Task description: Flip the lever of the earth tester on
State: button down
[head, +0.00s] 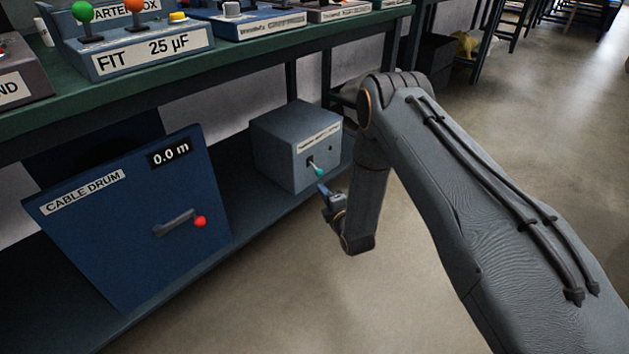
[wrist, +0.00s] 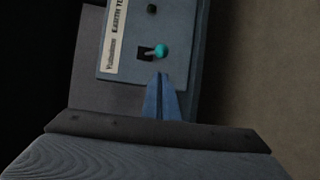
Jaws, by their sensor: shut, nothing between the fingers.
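The earth tester (head: 296,147) is a grey box on the lower shelf, with a white label on its front. It also shows in the wrist view (wrist: 180,25), turned sideways, with the label reading "EARTH TE". Its lever (head: 318,170) has a teal knob and sticks out of a dark slot; the lever (wrist: 160,50) also shows in the wrist view. My gripper (head: 322,190) is just in front of the box, close to the knob. In the wrist view my gripper (wrist: 161,76) is shut and empty, its tips just short of the knob. I cannot tell whether they touch.
The cable drum (head: 130,220), a blue box with a red-knobbed crank, stands left of the tester. The green bench top (head: 240,60) above carries several instrument boxes. The shelf edge (head: 270,212) runs below. The floor (head: 330,300) in front is clear.

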aim_at(316, 170)
jog(key=b+x, duration=0.4)
jog(key=x, duration=0.6)
jog(key=shift+r, duration=0.1)
jog(key=shift+d+r+p, duration=0.1)
jog(key=shift+r+p, duration=0.05)
jog(key=shift+p, duration=0.35)
